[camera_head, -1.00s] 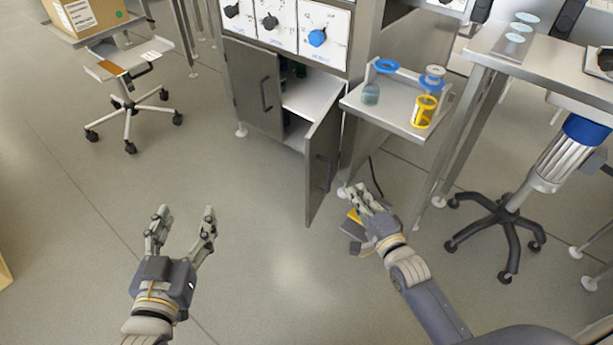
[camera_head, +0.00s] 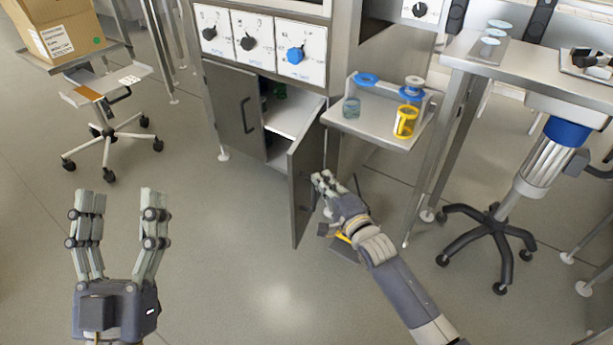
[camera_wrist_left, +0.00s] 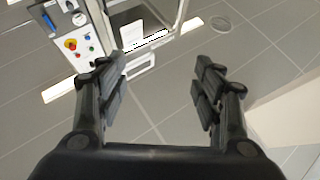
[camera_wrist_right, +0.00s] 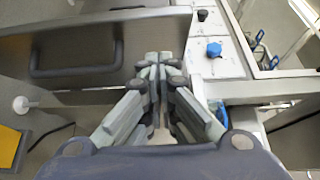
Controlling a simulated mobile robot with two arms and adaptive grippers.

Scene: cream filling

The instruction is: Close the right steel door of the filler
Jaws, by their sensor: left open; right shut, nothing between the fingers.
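The right steel door (camera_head: 304,185) of the filler stands swung open toward me in the head view. The left steel door (camera_head: 235,110) lies nearly flush with the cabinet front. Between them the shelf inside (camera_head: 292,117) shows. My right gripper (camera_head: 322,178) is shut and empty, just to the right of the right door, near its outer face; contact cannot be told. In the right wrist view the door (camera_wrist_right: 95,50) with its dark handle fills the upper left, beyond the shut fingers (camera_wrist_right: 158,62). My left gripper (camera_head: 122,195) is open and empty over bare floor, far left of the door.
A side shelf (camera_head: 375,125) with a yellow holder (camera_head: 405,121) and blue rings juts out above my right gripper. A stool base (camera_head: 495,225) stands at the right. A wheeled chair (camera_head: 108,95) is at the left.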

